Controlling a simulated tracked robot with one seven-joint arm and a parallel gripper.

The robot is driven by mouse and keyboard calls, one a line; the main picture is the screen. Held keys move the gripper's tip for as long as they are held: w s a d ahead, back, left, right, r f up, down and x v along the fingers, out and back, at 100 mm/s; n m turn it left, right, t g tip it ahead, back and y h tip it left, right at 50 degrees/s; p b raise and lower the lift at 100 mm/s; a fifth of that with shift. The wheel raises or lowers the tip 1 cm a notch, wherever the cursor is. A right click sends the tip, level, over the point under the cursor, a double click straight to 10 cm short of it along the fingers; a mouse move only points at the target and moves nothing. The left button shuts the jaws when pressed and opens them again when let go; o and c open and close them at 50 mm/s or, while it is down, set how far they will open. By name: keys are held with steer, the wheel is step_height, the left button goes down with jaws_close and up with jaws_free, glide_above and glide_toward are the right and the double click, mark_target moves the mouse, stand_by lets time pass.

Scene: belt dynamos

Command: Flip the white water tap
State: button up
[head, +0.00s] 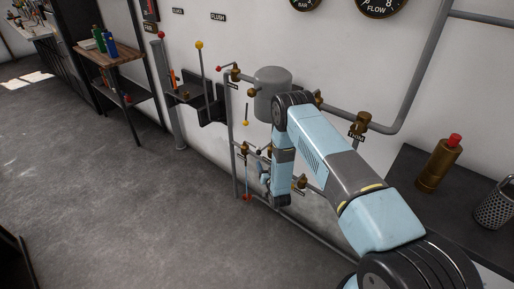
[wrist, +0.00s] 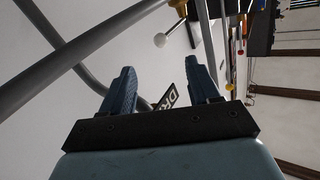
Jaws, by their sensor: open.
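In the wrist view, a white ball knob (wrist: 160,40) sits at the end of a thin lever, which runs up and right to a brass fitting at the top edge. I take it to be the white water tap's handle. My gripper (wrist: 162,82) is open, with its two dark blue fingers apart and nothing held between them. The white knob appears beyond the fingertips, roughly in line with the gap. In the head view my gripper (head: 264,180) is low by the wall pipes. I cannot make out the white knob there; my arm covers part of the pipes.
Grey pipes (head: 228,130) run along the wall with brass valves and a grey tank (head: 271,92). A dark bench (head: 405,180) with a brass bottle (head: 438,165) stands right.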

mark_target(258, 148)
steer(key=x, duration=1.3)
steer(key=shift+s+a, duration=0.1)
steer(key=shift+a, duration=0.2)
steer(key=shift+c, duration=0.2)
steer(key=shift+d, duration=0.1)
jaws_close()
